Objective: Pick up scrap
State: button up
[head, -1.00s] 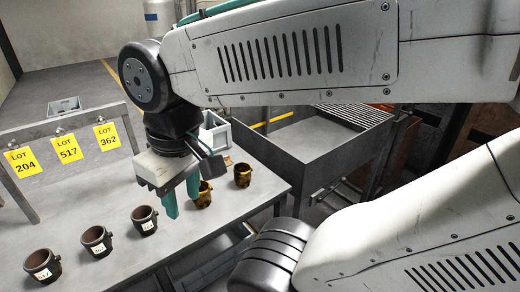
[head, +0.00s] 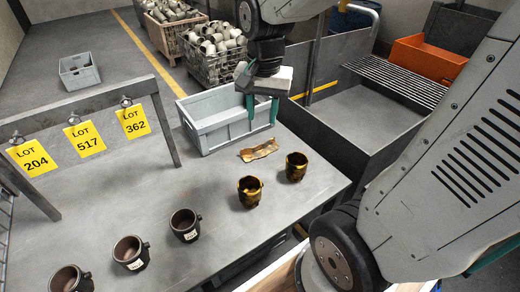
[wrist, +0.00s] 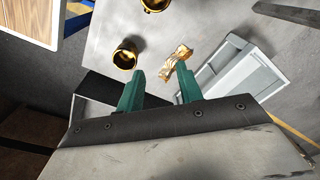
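The scrap is most likely the crumpled gold-brown piece (head: 259,150) lying flat on the grey table, in front of the grey crate. It also shows in the wrist view (wrist: 174,62), just beyond my fingertips and a little to the right of the gap's middle. My gripper (head: 262,112) is above the table near the crate's right end, fingers pointing down. Its two green fingers (wrist: 157,88) are spread with nothing between them. Two gold cups (head: 296,167) (head: 250,191) stand near the scrap.
The grey crate (head: 212,143) stands at the table's back edge. Several dark labelled cups (head: 185,226) line the front. A rack with yellow lot tags (head: 84,140) stands left. A grey bin (head: 368,108) with a grate lies right of the table.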

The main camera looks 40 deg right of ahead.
jog(key=w+d+f+m, duration=0.3)
jog(key=w+f+m, duration=0.1)
jog(key=w+f, duration=0.2)
jog(key=m, duration=0.5)
send_over(259, 146)
notch_tip(259, 146, down, 7)
jog(key=shift+g, duration=0.3)
notch_tip(259, 146, down, 8)
jog(key=shift+r, duration=0.25)
jog(key=shift+f, duration=0.55)
grip_shut()
